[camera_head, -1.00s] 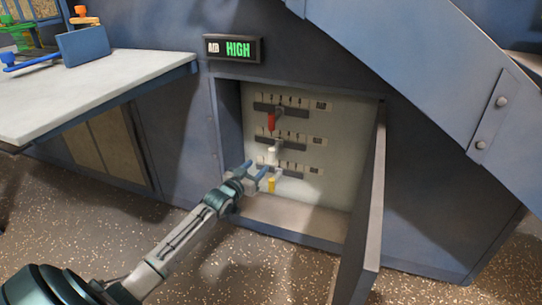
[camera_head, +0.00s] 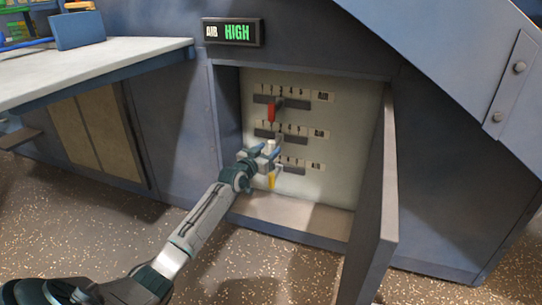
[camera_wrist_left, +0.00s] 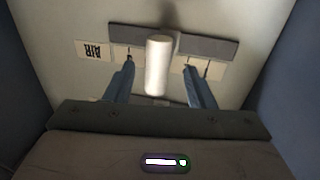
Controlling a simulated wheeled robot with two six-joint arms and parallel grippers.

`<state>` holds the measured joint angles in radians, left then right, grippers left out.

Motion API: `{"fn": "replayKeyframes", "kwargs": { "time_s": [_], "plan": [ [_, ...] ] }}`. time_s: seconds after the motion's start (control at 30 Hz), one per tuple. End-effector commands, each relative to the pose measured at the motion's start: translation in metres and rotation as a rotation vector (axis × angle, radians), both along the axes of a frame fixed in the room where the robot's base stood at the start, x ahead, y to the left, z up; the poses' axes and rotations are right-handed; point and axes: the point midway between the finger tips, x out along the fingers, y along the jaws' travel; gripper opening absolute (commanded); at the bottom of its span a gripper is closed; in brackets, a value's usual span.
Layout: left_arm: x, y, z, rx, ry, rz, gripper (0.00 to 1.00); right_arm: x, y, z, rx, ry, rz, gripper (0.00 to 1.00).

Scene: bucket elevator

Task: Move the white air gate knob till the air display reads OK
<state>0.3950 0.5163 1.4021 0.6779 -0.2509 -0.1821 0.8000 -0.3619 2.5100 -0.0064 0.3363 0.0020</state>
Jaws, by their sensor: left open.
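The white air gate knob (camera_head: 270,146) sits on the middle slotted row inside the open cabinet, near the row's left part. My left gripper (camera_head: 266,154) is open at the knob. In the left wrist view the white knob (camera_wrist_left: 158,65) stands between the two blue fingers (camera_wrist_left: 160,72), with a visible gap on each side. The wrist view appears upside down, with an AIR label (camera_wrist_left: 94,50) beside the slot. The air display (camera_head: 232,32) above the cabinet reads HIGH in green. My right gripper is not in view.
A red knob (camera_head: 271,110) is on the row above and a yellow knob (camera_head: 272,179) on the row below, close to my gripper. The cabinet door (camera_head: 374,205) stands open on the right. A light-topped table (camera_head: 90,70) is at the left.

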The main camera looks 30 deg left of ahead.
Motion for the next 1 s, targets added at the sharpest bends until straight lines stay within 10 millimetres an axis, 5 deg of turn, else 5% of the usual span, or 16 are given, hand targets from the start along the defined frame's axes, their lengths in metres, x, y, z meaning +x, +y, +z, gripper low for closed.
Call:
{"fn": "replayKeyframes", "kwargs": {
  "time_s": [0.2, 0.6, 0.87, 1.0],
  "plan": [
    [0.020, 0.001, -0.002, -0.001, -0.001, 0.001, 0.50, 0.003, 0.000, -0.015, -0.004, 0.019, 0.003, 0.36],
    [0.025, 0.001, 0.000, 0.001, 0.001, 0.000, 0.50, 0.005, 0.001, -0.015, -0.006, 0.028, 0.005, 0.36],
    [0.025, 0.001, 0.000, 0.001, 0.000, 0.000, 0.00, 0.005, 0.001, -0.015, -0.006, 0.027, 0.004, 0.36],
    [0.025, 0.002, 0.000, 0.001, 0.000, 0.001, 0.00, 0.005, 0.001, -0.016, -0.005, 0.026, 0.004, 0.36]
  ]
}}
